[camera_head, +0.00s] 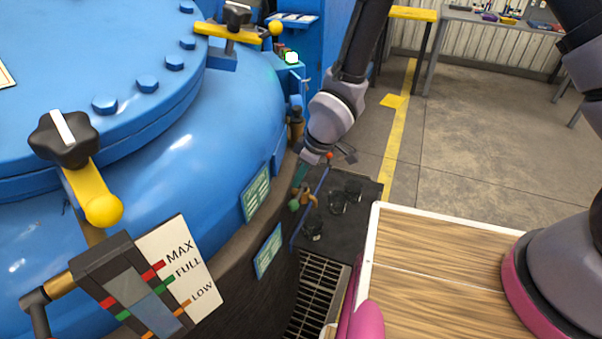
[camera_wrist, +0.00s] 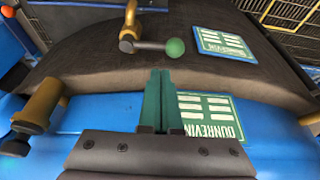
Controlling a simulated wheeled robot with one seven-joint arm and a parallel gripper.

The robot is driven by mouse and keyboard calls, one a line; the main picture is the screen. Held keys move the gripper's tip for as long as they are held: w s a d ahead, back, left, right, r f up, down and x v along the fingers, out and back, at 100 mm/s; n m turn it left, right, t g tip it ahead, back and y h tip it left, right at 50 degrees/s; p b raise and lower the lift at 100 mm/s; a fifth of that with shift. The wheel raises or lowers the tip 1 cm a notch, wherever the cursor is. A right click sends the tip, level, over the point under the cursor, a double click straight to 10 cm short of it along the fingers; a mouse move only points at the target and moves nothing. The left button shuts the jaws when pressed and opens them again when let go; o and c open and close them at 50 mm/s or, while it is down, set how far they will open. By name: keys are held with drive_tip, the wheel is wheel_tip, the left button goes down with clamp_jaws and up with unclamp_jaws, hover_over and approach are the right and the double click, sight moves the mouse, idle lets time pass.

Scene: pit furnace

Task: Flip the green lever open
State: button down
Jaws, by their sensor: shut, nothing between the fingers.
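The green lever (camera_wrist: 152,46) shows in the wrist view as a dark grey bar with a green ball knob (camera_wrist: 175,48), attached to a brass valve (camera_wrist: 129,35). In the head view the green knob (camera_head: 294,204) sits low beside the blue vessel, near the brass fitting. My gripper (camera_wrist: 160,72) has its teal fingers closed together and empty. The fingertips are just short of the knob and slightly left of it in the wrist view; I see no contact. In the head view my gripper (camera_head: 301,175) is above the knob, partly hidden by my wrist.
A red-knobbed lever (camera_head: 329,155) is near my gripper. The large blue vessel (camera_head: 215,140) with green plates (camera_head: 256,193) stands at left. Dark cups (camera_head: 338,202) sit on a black surface by a floor grate (camera_head: 318,290). Open floor (camera_head: 480,130) lies at right.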

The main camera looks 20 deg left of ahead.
sight(299, 196)
drive_tip(key=x, duration=0.5)
drive_tip(key=shift+a+f, duration=0.1)
drive_tip(key=shift+f, duration=0.3)
